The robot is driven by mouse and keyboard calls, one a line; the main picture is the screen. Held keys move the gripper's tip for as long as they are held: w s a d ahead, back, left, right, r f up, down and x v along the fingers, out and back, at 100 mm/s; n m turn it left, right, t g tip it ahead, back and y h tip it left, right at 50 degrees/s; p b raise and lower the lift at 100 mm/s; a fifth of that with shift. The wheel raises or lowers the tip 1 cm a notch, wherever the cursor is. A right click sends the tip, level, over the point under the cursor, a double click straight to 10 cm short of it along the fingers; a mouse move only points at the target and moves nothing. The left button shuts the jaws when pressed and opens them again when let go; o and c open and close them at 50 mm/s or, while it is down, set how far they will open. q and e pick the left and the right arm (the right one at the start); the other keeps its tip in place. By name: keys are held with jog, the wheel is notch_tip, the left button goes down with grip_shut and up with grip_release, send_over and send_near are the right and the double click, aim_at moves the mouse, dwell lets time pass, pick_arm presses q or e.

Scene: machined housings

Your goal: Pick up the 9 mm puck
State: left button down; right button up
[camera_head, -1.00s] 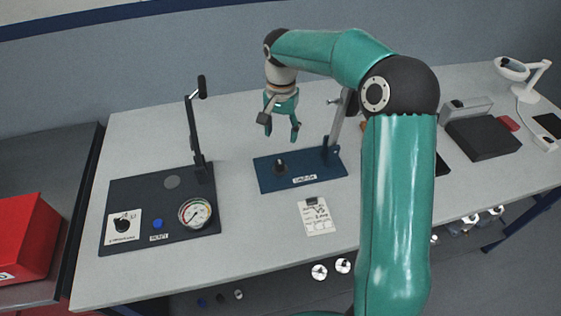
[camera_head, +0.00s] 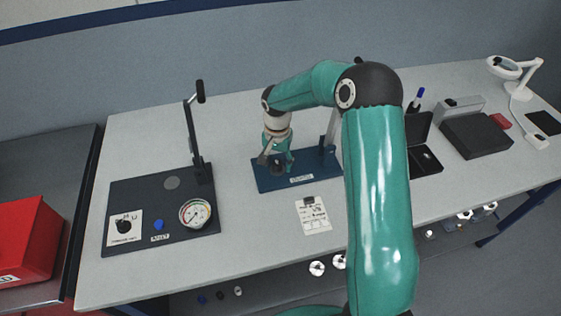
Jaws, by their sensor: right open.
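I cannot make out for sure which thing is the 9 mm puck; no size mark is readable. A small open black case (camera_head: 432,168) right of my right arm has a small bright spot inside, too small to identify. My right gripper (camera_head: 277,168) points down over the left part of the blue fixture (camera_head: 302,180). Its fingers are apart, at the short dark post there, which they mostly hide. I cannot tell whether they touch it. My left gripper is not in view.
A dark gauge panel (camera_head: 140,196) with a dial (camera_head: 195,212) and upright lever (camera_head: 194,135) stands left. A printed card (camera_head: 313,216) lies in front of the fixture. A black box (camera_head: 478,137) and magnifier lamp (camera_head: 505,70) stand right. My right arm hides part of the table.

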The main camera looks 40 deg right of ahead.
jog(key=c, duration=1.1)
grip_shut()
jog(key=shift+r, duration=0.15)
